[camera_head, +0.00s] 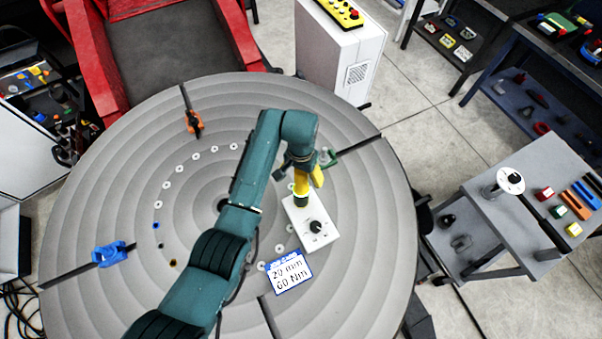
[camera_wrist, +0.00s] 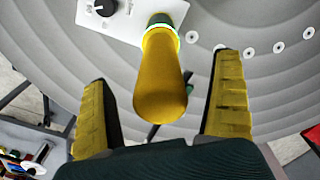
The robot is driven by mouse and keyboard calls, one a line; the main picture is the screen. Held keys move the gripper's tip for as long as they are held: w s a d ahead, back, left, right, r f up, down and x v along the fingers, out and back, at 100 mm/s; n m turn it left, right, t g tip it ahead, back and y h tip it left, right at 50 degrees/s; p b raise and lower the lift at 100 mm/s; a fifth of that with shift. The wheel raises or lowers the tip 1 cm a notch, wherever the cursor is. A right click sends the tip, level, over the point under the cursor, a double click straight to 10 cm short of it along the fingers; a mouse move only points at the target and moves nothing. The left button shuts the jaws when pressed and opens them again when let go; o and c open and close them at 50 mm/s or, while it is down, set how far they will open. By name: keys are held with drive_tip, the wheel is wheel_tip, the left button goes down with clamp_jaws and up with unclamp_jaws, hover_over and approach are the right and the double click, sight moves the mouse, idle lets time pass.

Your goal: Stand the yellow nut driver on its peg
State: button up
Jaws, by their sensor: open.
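The yellow nut driver (camera_wrist: 160,92) stands roughly upright at one end of a white plate (camera_wrist: 122,22), its handle pointing toward the wrist camera. In the head view the driver (camera_head: 301,188) is partly hidden by my gripper (camera_head: 308,172). In the wrist view my gripper (camera_wrist: 160,72) is open, with one yellow-padded finger on each side of the handle and visible gaps to both. The white plate also shows in the head view (camera_head: 322,238) with a black knob (camera_head: 316,226).
The plate lies on a large round grey table (camera_head: 110,205) with slots and small white discs. A blue-edged card (camera_head: 286,272) reads "20 mm 60 Nm". Orange (camera_head: 193,122) and blue (camera_head: 109,254) clamps sit on the table. A grey cart (camera_head: 520,215) stands at right.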

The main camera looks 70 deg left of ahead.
drive_tip(key=shift+r+p, duration=0.3)
drive_tip(key=shift+r, duration=2.2)
